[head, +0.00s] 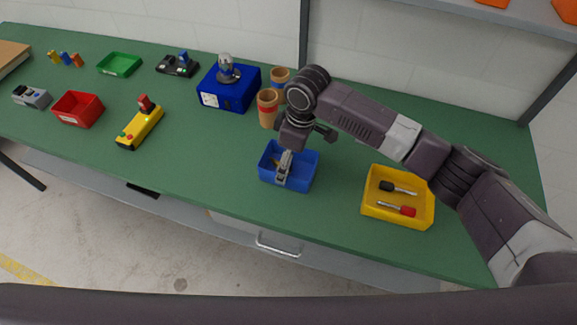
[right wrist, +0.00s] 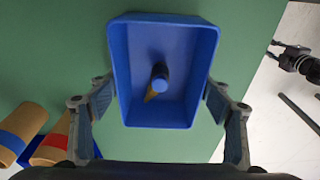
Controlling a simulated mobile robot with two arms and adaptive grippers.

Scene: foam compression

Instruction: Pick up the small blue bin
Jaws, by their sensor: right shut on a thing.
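The small blue bin (head: 305,172) is an open box near the front edge of the green table, in the middle of the head view. It fills the upper middle of the right wrist view (right wrist: 205,95). My right gripper (head: 283,172) is shut on it, with fingers (right wrist: 160,98) at two opposite outer walls. I cannot tell whether the bin touches the table. A dark jointed part beyond the table edge in the right wrist view may be my left gripper (right wrist: 272,48); its opening is unclear.
A yellow bin (head: 370,208) with two tools stands to the right. Two tan cups with coloured bands (head: 268,108) and a larger blue box (head: 225,95) stand behind. A red bin (head: 78,110) and yellow control box (head: 140,128) are left. Table between is clear.

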